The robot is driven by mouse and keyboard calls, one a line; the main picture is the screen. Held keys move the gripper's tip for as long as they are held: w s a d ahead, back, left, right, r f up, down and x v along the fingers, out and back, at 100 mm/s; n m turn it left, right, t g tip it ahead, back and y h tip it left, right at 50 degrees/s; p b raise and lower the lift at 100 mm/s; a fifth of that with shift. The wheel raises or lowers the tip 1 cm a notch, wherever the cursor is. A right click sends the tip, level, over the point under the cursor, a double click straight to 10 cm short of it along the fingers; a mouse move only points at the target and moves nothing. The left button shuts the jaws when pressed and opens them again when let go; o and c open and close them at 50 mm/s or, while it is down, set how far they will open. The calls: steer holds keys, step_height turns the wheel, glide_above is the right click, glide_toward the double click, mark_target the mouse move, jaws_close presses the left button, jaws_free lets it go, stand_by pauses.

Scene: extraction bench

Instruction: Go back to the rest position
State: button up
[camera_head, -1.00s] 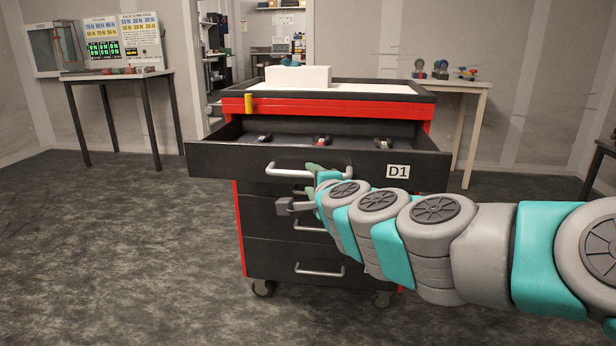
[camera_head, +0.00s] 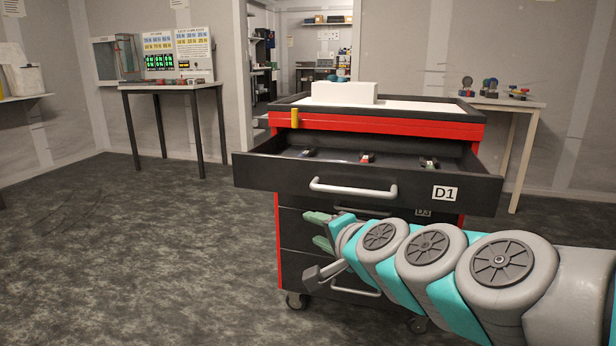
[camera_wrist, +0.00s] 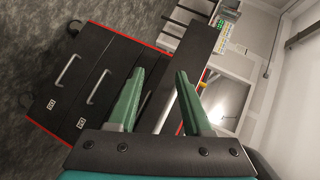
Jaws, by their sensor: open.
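My gripper (camera_head: 318,231) is open and empty, low in front of the cart's drawers, just below the open top drawer labelled D1 (camera_head: 275,172). My arm reaches in from the right of the head view. In the wrist view the two green fingers of my gripper (camera_wrist: 160,95) stand apart with nothing held between them. The D1 handle (camera_head: 352,188) is clear of the fingers in the head view. Part of the lower drawer fronts is hidden behind my arm.
The red and black cart (camera_head: 400,118) carries a white box (camera_head: 344,93). Several small items lie in the open drawer, including a red one (camera_head: 367,157). A table with posters (camera_head: 170,86) stands at the left, another table (camera_head: 510,103) at the back right. Floor at left (camera_head: 130,260) is clear.

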steer(key=s+a+f+n+g, duration=0.1)
steer(key=s+f+n+g, duration=0.65)
steer(key=s+f, duration=0.6)
steer(key=s+d+f+n+g+h, duration=0.1)
steer(key=s+d+f+g+h, duration=0.2)
steer(key=s+d, duration=0.3)
steer(key=s+d+f+n+g+h, duration=0.2)
steer(key=s+d, duration=0.4)
steer(key=s, duration=0.7)
steer(key=shift+d+f+g+h, duration=0.2)
steer(key=shift+f+g+h, duration=0.2)
steer(key=shift+f+g, duration=0.6)
steer(key=shift+r, duration=0.15)
